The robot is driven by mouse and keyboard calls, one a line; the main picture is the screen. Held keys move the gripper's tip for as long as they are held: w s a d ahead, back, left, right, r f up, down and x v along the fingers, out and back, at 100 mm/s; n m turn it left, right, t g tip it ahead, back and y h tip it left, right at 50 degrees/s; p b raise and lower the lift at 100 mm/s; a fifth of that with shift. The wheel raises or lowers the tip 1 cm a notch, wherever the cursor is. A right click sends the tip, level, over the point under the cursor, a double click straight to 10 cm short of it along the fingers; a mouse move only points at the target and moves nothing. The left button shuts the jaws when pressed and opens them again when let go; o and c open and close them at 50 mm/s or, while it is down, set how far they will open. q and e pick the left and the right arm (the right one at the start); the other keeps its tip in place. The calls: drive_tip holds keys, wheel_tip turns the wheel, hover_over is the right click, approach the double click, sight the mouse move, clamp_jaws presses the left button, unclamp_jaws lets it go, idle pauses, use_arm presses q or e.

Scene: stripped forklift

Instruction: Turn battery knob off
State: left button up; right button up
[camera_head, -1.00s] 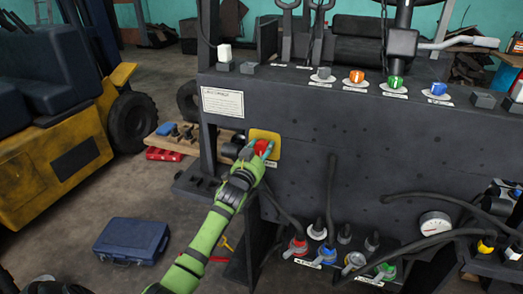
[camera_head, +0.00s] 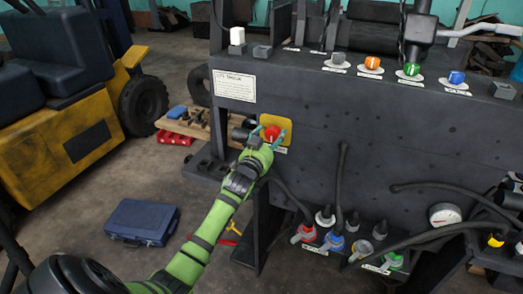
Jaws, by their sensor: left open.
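The red battery knob (camera_head: 271,133) sits on a yellow plate (camera_head: 286,127) on the dark front panel of the forklift. My left gripper (camera_head: 266,134) is at the knob, with its teal fingertips open on either side of it. Whether the fingers touch the knob cannot be told. The lower part of the knob is partly hidden by the gripper. My right gripper is not in view.
The dark panel (camera_head: 350,145) carries a white label and orange, green and blue knobs along its top. Hoses, a gauge (camera_head: 444,215) and coloured connectors are at lower right. A blue case (camera_head: 141,222) lies on the floor. A yellow forklift (camera_head: 70,140) stands at left.

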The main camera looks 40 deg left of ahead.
use_arm(q)
drive_tip(key=v, duration=1)
drive_tip(key=shift+s, duration=0.35)
